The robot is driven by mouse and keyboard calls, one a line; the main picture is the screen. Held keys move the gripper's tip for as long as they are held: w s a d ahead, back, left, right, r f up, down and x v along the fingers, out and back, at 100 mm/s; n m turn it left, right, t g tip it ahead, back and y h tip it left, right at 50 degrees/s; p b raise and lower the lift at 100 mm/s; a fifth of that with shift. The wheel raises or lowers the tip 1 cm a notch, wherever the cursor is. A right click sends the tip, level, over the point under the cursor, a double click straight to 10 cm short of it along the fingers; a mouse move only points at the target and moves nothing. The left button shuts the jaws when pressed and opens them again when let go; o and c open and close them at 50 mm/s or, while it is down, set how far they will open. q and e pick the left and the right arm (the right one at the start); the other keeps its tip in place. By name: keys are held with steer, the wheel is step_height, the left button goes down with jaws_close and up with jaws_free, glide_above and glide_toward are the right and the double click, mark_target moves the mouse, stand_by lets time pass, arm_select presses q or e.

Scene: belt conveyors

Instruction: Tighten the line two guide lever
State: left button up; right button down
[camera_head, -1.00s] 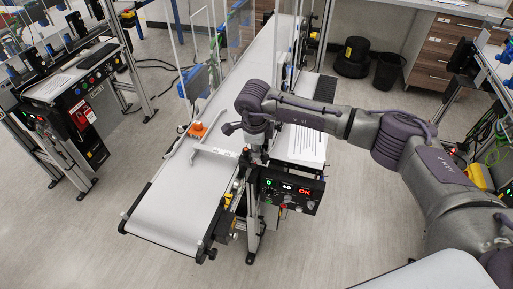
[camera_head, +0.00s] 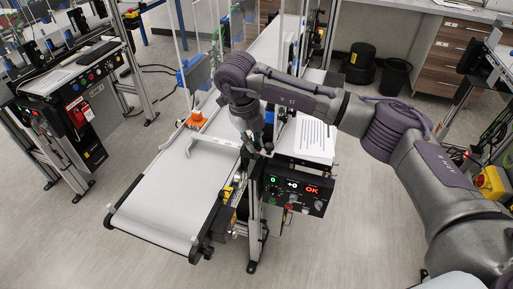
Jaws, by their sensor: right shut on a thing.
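The line two conveyor has a pale belt (camera_head: 165,205) running from the front left to the back. A white guide bar (camera_head: 215,139) lies across the belt, with an orange block (camera_head: 196,120) at its left end. My right gripper (camera_head: 254,150) points down at the belt's right edge, above the control panel. It is shut on a small part there, which I take to be the guide lever; the fingers and wrist hide most of it. The lever's angle cannot be made out. My left gripper is not in view.
Another conveyor station (camera_head: 75,110) stands at the left. A black bin (camera_head: 393,75) stands at the back right. The floor in front is clear.

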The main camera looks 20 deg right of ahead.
steer(key=shift+w+a+r+m+g+b, duration=0.15)
steer(key=shift+a+m+g+b, duration=0.25)
steer(key=shift+m+b, duration=0.9)
steer(key=shift+w+a+f+m+g+b, duration=0.15)
steer(key=shift+a+m+b, duration=0.35)
steer(key=shift+m, duration=1.55)
steer(key=shift+w+a+r+m+g+b, duration=0.1)
steer(key=shift+a+m+g+b, duration=0.55)
steer(key=shift+m, duration=1)
steer(key=shift+d, duration=0.15)
steer(key=c, duration=1.2)
jaws_free()
steer(key=shift+o, duration=0.2)
steer(key=v, duration=1.2)
steer(key=shift+s, duration=0.25)
